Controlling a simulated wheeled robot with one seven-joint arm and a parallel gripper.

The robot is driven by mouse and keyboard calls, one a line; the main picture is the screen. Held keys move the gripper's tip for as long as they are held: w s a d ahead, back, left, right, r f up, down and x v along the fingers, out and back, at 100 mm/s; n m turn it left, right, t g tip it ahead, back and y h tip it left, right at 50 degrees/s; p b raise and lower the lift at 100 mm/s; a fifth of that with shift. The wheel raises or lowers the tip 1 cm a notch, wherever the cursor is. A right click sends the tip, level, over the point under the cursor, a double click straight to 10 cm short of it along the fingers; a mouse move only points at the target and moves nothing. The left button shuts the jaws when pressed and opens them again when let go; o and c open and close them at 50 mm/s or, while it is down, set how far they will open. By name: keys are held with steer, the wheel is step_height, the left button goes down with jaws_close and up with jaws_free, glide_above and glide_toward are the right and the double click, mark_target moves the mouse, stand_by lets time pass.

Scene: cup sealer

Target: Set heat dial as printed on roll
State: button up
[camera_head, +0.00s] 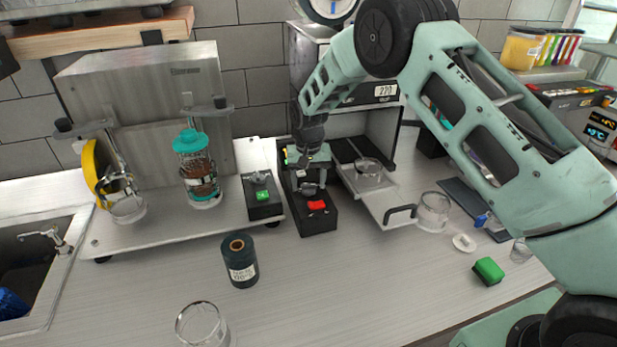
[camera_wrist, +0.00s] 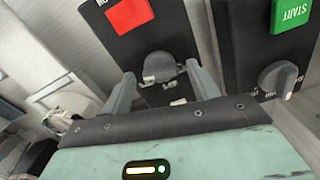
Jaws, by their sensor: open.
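The heat dial (camera_wrist: 160,68), a dark knob, sits on a black control box (camera_head: 319,221) with a red switch (camera_head: 316,205). My gripper (camera_head: 309,187) is over this box. In the wrist view my gripper (camera_wrist: 161,84) is open, with one finger on each side of the dial. I cannot tell whether the fingers touch it. The dial's scale is mostly hidden by my gripper. The dark roll (camera_head: 240,262) stands upright on the counter, with a white printed label too small to read surely.
A second black box (camera_head: 263,203) with a green START button (camera_wrist: 291,14) and its own knob (camera_wrist: 280,78) stands close left in the head view. The sealer's drawer (camera_head: 385,205) is pulled out at the right. A clear cup (camera_head: 203,325) stands at the front.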

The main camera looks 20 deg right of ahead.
steer(key=shift+f, duration=0.15)
steer(key=c, duration=1)
steer(key=shift+b, duration=0.35)
steer(key=n+b, duration=0.2)
steer(key=shift+f+n, duration=0.1)
steer(key=shift+n, duration=0.3)
steer(key=shift+n+b, duration=0.75)
steer(key=shift+n, duration=0.85)
